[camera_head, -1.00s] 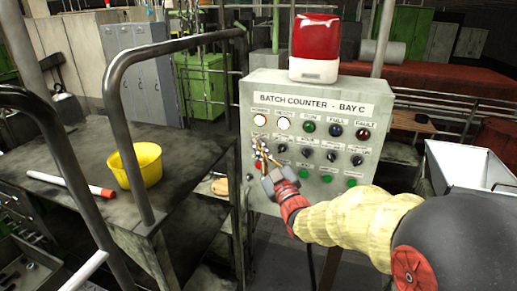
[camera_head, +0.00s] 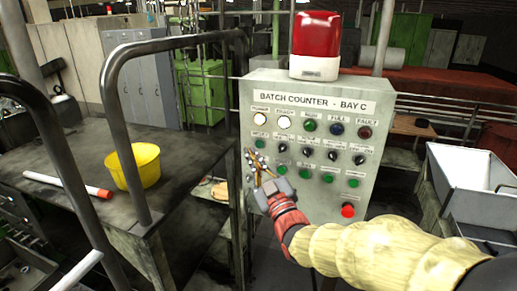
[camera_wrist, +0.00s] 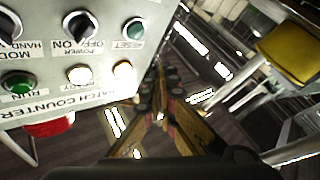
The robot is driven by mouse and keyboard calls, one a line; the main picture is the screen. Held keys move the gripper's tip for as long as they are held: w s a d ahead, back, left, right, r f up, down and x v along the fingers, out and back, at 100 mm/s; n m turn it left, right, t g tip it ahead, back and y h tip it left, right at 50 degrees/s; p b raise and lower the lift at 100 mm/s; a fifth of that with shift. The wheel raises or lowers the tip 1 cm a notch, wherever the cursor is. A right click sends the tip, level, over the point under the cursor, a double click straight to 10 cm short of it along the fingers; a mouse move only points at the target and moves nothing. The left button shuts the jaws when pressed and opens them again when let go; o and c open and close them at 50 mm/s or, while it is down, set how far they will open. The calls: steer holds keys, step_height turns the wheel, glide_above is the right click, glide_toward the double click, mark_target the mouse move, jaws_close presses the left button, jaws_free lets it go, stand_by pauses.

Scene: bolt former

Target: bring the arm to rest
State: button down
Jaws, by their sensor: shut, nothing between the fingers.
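My gripper (camera_head: 252,157) is in front of the left part of the grey control panel (camera_head: 375,110), labelled BATCH COUNTER - BAY C. Its fingers are shut with nothing between them and point up and to the left in the head view. In the wrist view the fingers (camera_wrist: 160,92) come together beside the panel (camera_wrist: 95,98), over a dark floor gap. The gripper hides part of the panel's lower left. I cannot tell whether it touches the panel; in the wrist view the tips look clear of the face.
A red beacon (camera_head: 316,35) tops the panel. A red button (camera_head: 348,210) sits low on it. A dark table (camera_head: 190,130) with railings and a yellow bowl (camera_head: 133,166) stands to the left. A white bin (camera_head: 463,195) stands at the right.

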stand_by(0.3)
step_height(320, 180, down, 12)
steer(key=d+m+g+h, duration=0.2)
steer(key=g+h, duration=0.1)
steer(key=g, duration=0.1)
steer(key=s+d+f+m+g+h+b, duration=0.1)
steer(key=s+d+f+m+g+h, duration=0.35)
steer(key=f, duration=0.55)
steer(key=s+d+f+m+g+b, duration=0.1)
steer(key=s+d+b, duration=0.3)
steer(key=s, duration=0.6)
steer(key=s+d+f+m+g+b, duration=0.1)
steer(key=s+d+f+g+b, duration=0.1)
steer(key=s, duration=0.8)
steer(key=s+d+f+m+g+b, duration=0.1)
steer(key=s+d+f+b, duration=0.3)
steer(key=s, duration=0.6)
steer(key=d+g+h+b, duration=0.1)
steer(key=d+b, duration=0.1)
steer(key=shift+s+d+m, duration=0.2)
steer(key=shift+d+m, duration=0.1)
steer(key=shift+m, duration=0.05)
